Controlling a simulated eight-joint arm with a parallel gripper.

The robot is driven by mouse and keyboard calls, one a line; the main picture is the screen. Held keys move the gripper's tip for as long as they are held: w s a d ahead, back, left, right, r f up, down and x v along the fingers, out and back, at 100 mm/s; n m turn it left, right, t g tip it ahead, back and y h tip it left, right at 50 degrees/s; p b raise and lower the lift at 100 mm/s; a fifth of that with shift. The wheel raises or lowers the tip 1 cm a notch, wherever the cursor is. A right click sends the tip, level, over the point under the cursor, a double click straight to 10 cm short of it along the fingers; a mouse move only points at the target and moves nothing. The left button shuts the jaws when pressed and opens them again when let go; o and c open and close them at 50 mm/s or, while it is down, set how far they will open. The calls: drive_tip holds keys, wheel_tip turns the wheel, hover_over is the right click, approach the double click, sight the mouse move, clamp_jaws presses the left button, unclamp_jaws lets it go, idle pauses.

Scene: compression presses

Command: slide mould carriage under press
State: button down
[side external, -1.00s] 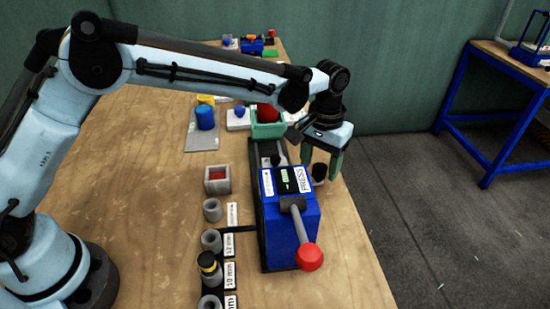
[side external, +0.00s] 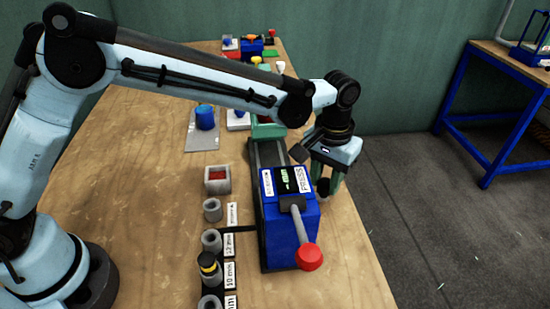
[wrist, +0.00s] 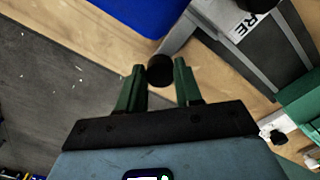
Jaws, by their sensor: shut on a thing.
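The blue press (side external: 288,215) stands on the table, with a dark display and a grey lever ending in a red ball (side external: 309,257). Dark rails (side external: 267,154) run from behind it towards its underside. A black round knob (side external: 323,187) sticks out to the right of the press; it also shows in the wrist view (wrist: 160,71). My gripper (side external: 328,188) is shut on this knob, with a green finger on each side. In the wrist view, a grey carriage part with a white label (wrist: 250,25) lies right of the knob. Most of the carriage is hidden in the side view.
A green tray (side external: 268,130) stands behind the rails, partly behind my arm. A grey box with red inside (side external: 217,180) and several grey cylinders (side external: 212,243) stand left of the press. The table's right edge is close to my gripper.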

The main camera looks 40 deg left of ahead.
drive_tip(key=s+d, duration=0.2)
drive_tip(key=shift+s+d, duration=0.3)
drive_tip(key=c, duration=0.8)
unclamp_jaws()
drive_tip(key=shift+o, duration=0.2)
drive_tip(key=shift+r, duration=0.1)
wheel_tip(320, 180, up, 12)
